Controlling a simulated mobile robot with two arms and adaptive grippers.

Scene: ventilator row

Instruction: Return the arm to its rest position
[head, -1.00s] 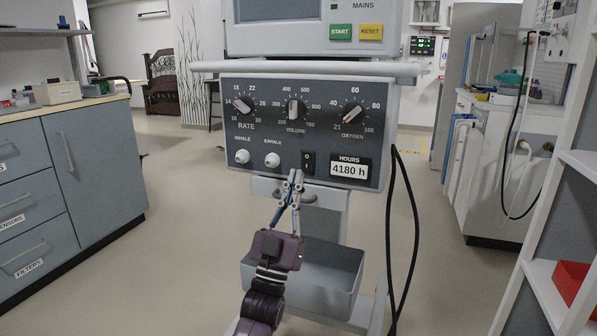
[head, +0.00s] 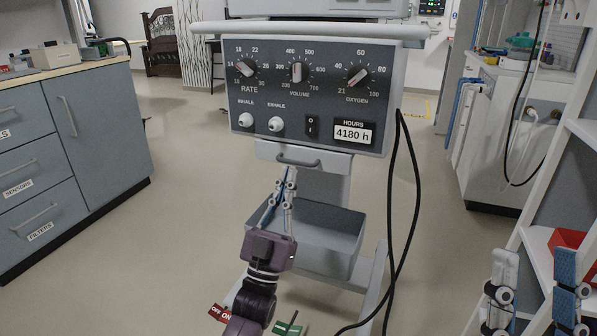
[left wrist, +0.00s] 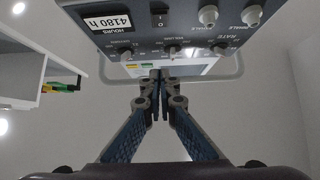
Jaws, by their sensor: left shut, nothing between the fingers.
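My left gripper (head: 284,173) is shut and empty, in front of the ventilator, below its control panel (head: 335,95). Its fingertips appear just below the panel's lower edge, near the grey handle (head: 298,161). In the left wrist view the shut fingertips (left wrist: 157,74) meet, with the upside-down panel (left wrist: 120,35) beyond. The black rocker switch (head: 312,126) is clear of the fingers. My right gripper (head: 538,292) is at the lower right, its two fingers apart with nothing seen between them.
A grey bin (head: 338,222) hangs low on the ventilator, behind my left gripper. Black cables (head: 412,220) hang at its right. A drawer cabinet (head: 100,130) stands left, and a white shelf with a red bin (head: 566,241) stands right. Red (head: 219,313) and green (head: 287,328) labelled pieces show low down.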

